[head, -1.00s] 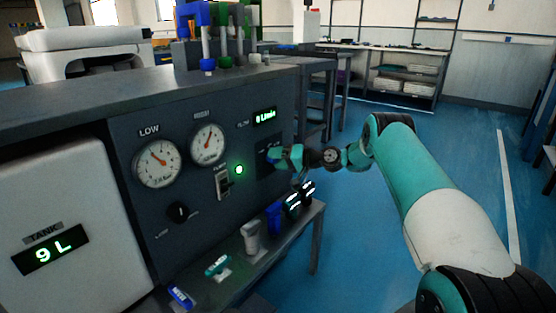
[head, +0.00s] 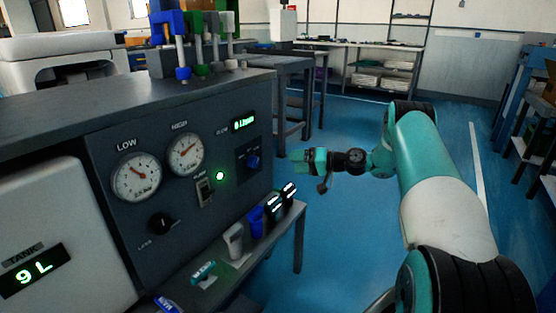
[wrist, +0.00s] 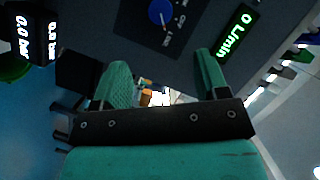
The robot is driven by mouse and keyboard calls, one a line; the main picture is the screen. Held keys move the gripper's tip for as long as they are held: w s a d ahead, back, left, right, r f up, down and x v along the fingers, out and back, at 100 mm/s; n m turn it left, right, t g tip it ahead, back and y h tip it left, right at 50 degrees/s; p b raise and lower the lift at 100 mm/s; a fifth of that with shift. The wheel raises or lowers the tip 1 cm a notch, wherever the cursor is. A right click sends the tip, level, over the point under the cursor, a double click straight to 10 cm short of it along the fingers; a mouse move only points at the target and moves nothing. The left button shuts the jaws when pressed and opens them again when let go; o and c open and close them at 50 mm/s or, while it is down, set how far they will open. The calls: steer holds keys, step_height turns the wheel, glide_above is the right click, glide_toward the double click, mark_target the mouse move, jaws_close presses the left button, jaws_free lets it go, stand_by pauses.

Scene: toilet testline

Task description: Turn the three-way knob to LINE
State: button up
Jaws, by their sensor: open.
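The three-way knob is blue (head: 253,161) and sits on a dark plate at the right end of the grey panel (head: 125,240). In the wrist view the blue knob (wrist: 161,12) shows at the top edge, with a white pointer line and small labels I cannot read. My gripper (head: 299,161) is to the right of the panel, apart from the knob. In the wrist view my gripper (wrist: 160,70) has its two green fingers spread, with nothing between them.
The panel also bears two gauges (head: 136,176), a black knob (head: 161,223), a switch (head: 204,193), a green lamp (head: 220,176) and a flow display (head: 243,124). A low shelf (head: 299,240) below holds cups and lit meters (head: 289,193). Blue floor (head: 340,240) is free on the right.

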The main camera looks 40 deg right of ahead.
steer(key=v, duration=0.3)
steer(key=shift+s+d, duration=0.25)
steer(key=shift+s, duration=0.05)
steer(key=shift+a+r, duration=0.1)
steer(key=w+a+r+n+g, duration=0.1)
steer(key=a+r+n+g, duration=0.2)
steer(key=a, duration=0.5)
steer(key=w+a+r+n+g, duration=0.1)
steer(key=w+a+r+g, duration=0.1)
steer(key=a+r, duration=0.45)
steer(key=s+a+r+n+g, duration=0.1)
steer(key=s+a+r+g, duration=0.15)
steer(key=a, duration=0.35)
steer(key=s+a+r+n+g+h, duration=0.1)
steer(key=s+a, duration=0.2)
steer(key=a, duration=0.3)
steer(key=s+a+r+n+g, duration=0.1)
steer(key=s+a, duration=0.2)
steer(key=a, duration=0.3)
steer(key=s+a+r+n+g+h, duration=0.15)
steer(key=s+a, duration=0.25)
steer(key=s, duration=0.9)
steer(key=s+a+n+g+h, duration=0.2)
steer(key=s+a+n+h, duration=0.15)
steer(key=s, duration=1.05)
step_height(320, 180, up, 31)
steer(key=m+p, duration=0.1)
steer(key=p, duration=3)
